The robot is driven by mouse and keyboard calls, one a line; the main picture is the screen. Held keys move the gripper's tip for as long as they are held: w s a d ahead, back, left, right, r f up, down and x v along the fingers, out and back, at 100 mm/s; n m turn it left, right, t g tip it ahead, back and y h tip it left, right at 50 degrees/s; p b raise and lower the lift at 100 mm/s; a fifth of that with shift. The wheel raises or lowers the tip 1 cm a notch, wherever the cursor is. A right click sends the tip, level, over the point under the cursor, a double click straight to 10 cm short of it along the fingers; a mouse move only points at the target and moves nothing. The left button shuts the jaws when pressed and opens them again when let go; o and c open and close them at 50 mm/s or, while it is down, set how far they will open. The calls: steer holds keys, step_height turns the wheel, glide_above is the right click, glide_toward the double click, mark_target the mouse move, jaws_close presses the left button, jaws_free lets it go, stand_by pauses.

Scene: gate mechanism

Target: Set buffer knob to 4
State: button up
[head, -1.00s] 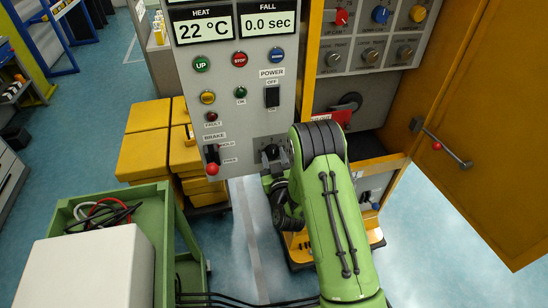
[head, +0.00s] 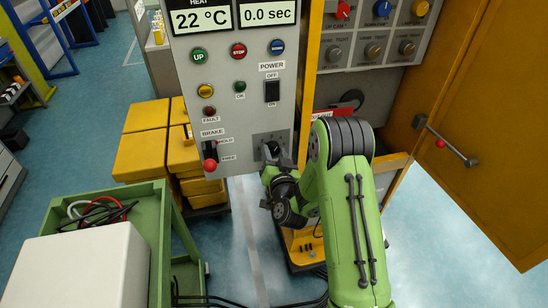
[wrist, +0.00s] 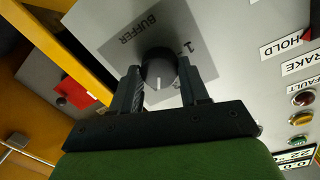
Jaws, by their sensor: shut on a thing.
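The buffer knob (wrist: 158,64) is a black round knob on a grey plate (wrist: 125,40) marked BUFFER. My gripper (wrist: 160,76) is shut on it, with one finger on each side in the wrist view. The knob's white pointer line faces down in that view, toward my gripper's palm. Only a "1" of the scale shows clearly; the other numbers are hidden or unreadable. In the head view my gripper (head: 271,158) is at the lower right of the grey control panel (head: 225,110), and the knob is mostly hidden there.
The brake lever with its red ball (head: 210,165) is left of my gripper. An open yellow door (head: 480,130) stands at right. A green cart (head: 160,240) with a white box (head: 80,270) is at lower left. Yellow boxes (head: 142,150) are stacked behind it.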

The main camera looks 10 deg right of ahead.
steer(key=shift+m, duration=1)
steer(key=shift+b, duration=0.3)
steer(key=o, duration=1.1)
steer(key=shift+c, duration=0.2)
